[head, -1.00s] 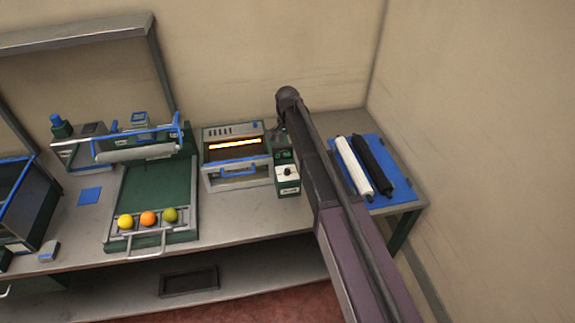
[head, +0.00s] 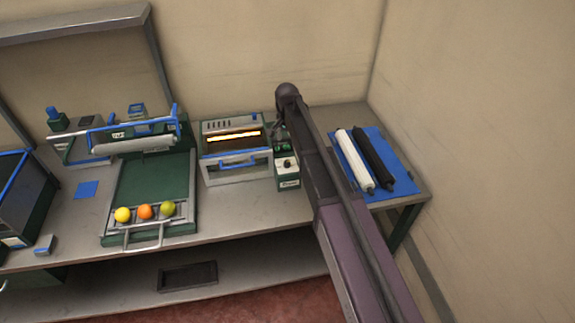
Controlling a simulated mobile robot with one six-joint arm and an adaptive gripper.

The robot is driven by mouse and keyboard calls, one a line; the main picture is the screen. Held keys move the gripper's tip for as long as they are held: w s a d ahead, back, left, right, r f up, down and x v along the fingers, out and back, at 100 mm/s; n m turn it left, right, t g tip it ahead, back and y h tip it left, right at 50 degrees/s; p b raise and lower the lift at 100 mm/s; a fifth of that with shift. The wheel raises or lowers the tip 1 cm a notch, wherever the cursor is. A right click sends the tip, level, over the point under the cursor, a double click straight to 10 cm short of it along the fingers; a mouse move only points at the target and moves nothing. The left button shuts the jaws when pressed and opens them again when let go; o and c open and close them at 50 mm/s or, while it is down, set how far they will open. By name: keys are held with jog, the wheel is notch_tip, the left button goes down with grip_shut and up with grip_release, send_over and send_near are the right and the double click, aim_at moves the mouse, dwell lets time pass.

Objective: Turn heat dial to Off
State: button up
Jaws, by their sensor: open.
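The heat dial (head: 287,163) is a small dark knob on a pale face, on the front of a narrow green control box (head: 289,184). The box stands against the right side of the heater (head: 236,170), whose element glows orange. The dial's pointer is too small to read. My arm comes up from the lower right and bends at the top, just right of the box. Only a dark bit of my gripper (head: 279,129) shows beside the arm, above and behind the box. Its fingers are mostly hidden, and I see nothing held. I cannot tell any contact with the box.
A green tray (head: 150,180) with yellow, orange and olive balls stands left of the heater, below a pale roller (head: 146,145). A blue mat (head: 394,160) with one white and one black roller lies to the right. A wall closes off the right side.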

aim_at(287, 162)
jog(key=shift+f+b, duration=5.35)
jog(key=shift+f, duration=0.25)
grip_shut()
